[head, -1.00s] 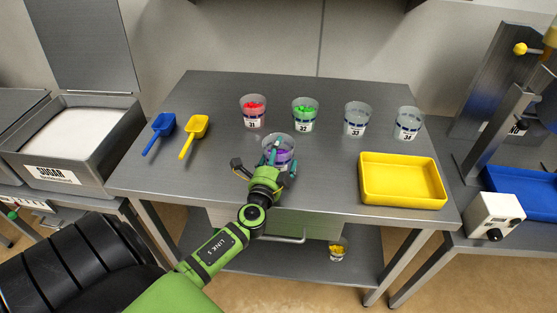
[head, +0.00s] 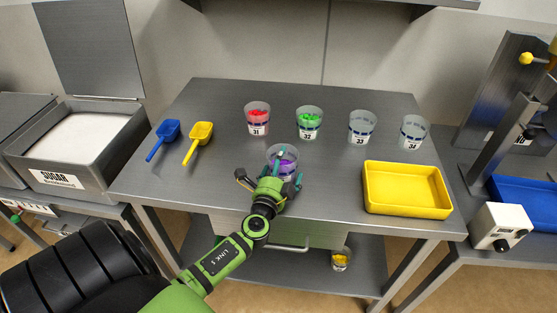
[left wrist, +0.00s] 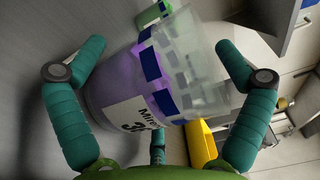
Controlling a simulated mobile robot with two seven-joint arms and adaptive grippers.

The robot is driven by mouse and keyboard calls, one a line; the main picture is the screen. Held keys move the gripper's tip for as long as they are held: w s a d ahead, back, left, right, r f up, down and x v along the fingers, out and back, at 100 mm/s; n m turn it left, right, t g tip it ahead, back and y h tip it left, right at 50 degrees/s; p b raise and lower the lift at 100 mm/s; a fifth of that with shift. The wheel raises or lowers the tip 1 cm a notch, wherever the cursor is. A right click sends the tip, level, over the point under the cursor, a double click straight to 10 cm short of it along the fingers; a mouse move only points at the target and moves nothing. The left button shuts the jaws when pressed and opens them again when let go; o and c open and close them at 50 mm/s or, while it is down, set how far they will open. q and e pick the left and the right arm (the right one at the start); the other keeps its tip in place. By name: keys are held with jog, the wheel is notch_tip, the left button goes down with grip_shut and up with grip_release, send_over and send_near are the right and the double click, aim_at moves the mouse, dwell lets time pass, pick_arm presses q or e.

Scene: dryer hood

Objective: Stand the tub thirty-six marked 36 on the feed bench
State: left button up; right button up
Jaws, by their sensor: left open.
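A clear tub with purple contents (head: 283,153) stands near the front middle of the steel bench (head: 225,95). In the left wrist view this tub (left wrist: 165,75) fills the middle; its label is partly cut off, showing a 3 with the second digit unclear. My left gripper (head: 270,178) is open at the tub's near side, its teal fingers (left wrist: 160,85) spread on both sides with visible gaps. Another tub with yellow contents (head: 340,260) stands on the lower shelf, its number not readable. No 36 can be read on any tub. My right gripper is not in view.
Tubs 31 (head: 257,118), 32 (head: 309,122), 33 (head: 361,127) and 34 (head: 413,132) stand in a row behind. A yellow tray (head: 407,205) is at right; blue (head: 165,135) and yellow scoops (head: 200,137) lie left. A sugar bin (head: 75,180) stands far left.

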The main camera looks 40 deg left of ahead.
pick_arm(q)
jog(key=b+v, duration=0.3)
jog(key=v, duration=0.7)
jog(key=shift+s+d+f, duration=0.1)
jog(key=shift+s+d, duration=0.05)
jog(key=shift+s, duration=0.15)
jog(key=shift+s+d+r, duration=0.2)
jog(key=shift+s+d, duration=0.05)
jog(key=shift+s, duration=0.35)
jog(key=shift+f, duration=0.1)
